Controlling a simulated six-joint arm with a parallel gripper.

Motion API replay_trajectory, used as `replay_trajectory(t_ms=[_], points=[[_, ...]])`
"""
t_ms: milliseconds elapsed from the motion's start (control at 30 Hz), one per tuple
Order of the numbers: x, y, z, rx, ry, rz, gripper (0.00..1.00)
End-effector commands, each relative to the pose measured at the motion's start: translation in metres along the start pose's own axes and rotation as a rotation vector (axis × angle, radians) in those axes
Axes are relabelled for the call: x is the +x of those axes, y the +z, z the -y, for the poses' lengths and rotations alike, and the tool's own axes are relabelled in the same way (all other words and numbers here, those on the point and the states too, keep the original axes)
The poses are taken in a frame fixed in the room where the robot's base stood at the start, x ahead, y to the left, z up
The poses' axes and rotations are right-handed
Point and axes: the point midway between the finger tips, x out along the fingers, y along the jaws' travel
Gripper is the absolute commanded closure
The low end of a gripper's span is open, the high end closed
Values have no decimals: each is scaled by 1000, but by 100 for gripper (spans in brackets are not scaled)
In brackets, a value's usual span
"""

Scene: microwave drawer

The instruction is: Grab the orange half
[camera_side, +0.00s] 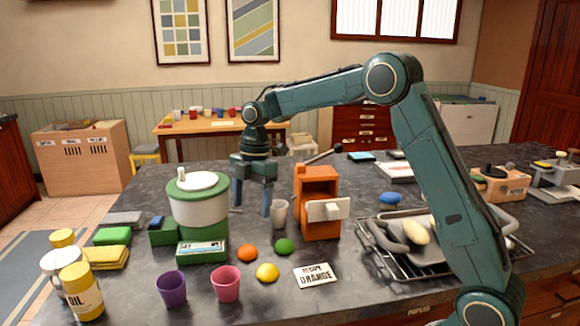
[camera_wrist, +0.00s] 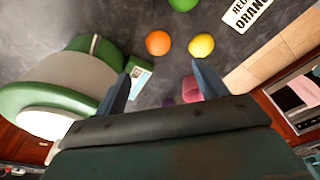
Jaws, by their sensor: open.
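A small round orange piece (camera_side: 247,252) lies on the dark counter in front of the green and white appliance; I cannot tell whether it is a half or whole. It also shows near the upper middle of the wrist view (camera_wrist: 158,43). A green piece (camera_side: 285,246) and a yellow piece (camera_side: 267,272) lie close to its right. My gripper (camera_side: 252,205) points down behind and above the orange piece, between the green and white appliance and a pale cup. Its two fingers are apart with nothing between them, as the wrist view (camera_wrist: 162,78) also shows.
The green and white appliance (camera_side: 199,210) stands left of my gripper. The pale cup (camera_side: 279,213) and orange press (camera_side: 318,190) stand right. A purple cup (camera_side: 171,288), a pink cup (camera_side: 225,284) and a card reading "ORANGE" (camera_side: 314,275) are in front. A tray (camera_side: 400,248) lies right.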

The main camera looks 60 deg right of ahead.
Motion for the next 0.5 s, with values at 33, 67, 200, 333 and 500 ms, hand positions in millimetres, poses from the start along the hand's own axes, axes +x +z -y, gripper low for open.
replay_trajectory(t_ms=[33,67,200,333,500], points=[[8,0,1,0,-5,0,28],[13,0,1,-1,-5,0,28],[34,-1,1,-2,-4,0,28],[51,0,0,0,-3,0,28],[63,0,0,-1,-1,1,28]])
